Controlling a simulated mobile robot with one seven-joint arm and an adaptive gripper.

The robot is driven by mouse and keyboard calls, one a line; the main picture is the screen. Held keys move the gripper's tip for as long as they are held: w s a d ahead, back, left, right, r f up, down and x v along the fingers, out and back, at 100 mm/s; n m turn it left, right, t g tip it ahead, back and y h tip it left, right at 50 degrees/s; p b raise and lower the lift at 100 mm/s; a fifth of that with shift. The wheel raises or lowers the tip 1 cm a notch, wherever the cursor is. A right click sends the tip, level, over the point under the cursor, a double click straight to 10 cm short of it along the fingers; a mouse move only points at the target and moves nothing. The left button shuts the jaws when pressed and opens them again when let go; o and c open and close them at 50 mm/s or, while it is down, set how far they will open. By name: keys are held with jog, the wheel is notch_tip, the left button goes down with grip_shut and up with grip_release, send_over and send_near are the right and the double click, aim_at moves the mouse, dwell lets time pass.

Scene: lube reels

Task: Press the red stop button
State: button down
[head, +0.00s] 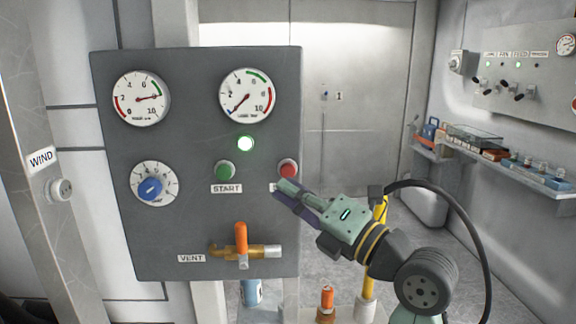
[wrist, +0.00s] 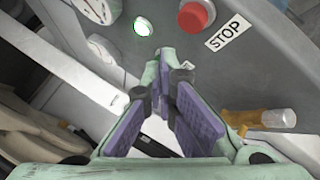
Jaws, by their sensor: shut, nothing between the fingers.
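The red stop button (head: 288,167) sits at the right side of the grey control panel (head: 200,225). In the wrist view the red button (wrist: 196,14) is near the top edge, with the STOP label (wrist: 228,32) beside it. My gripper (head: 287,188) is shut and empty. Its tips lie just below the button in the head view and cover most of the label there. In the wrist view my fingertips (wrist: 170,62) point up the picture, below and left of the button. I cannot tell the exact gap to the panel; no contact with the button shows.
A green START button (head: 225,170) is left of the red one, with a lit green lamp (head: 246,144) above. A blue knob (head: 150,189) is at lower left. An orange-handled vent valve (head: 241,240) projects below. Two gauges are above.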

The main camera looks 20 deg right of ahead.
aim_at(288, 171)
jog(key=shift+w+d+b, duration=0.15)
jog(key=shift+w+b, duration=0.05)
jog(key=shift+w, duration=0.35)
jog(key=shift+w+d+b, duration=0.15)
jog(key=shift+w, duration=0.4)
jog(key=shift+w+f+b, duration=0.1)
jog(key=shift+w+b, duration=0.1)
jog(key=shift+b, duration=0.25)
dwell(0.4)
jog(key=shift+w+d, duration=0.15)
jog(key=shift+w, duration=0.05)
jog(key=shift+w+d+b, duration=0.15)
jog(key=shift+w+b, duration=0.3)
jog(key=shift+b, duration=0.05)
dwell(0.7)
jog(key=shift+s, duration=0.1)
jog(key=shift+s+a+b, duration=0.3)
jog(key=shift+s+b, duration=0.35)
jog(key=shift+s, duration=0.1)
jog(key=shift+s, duration=0.1)
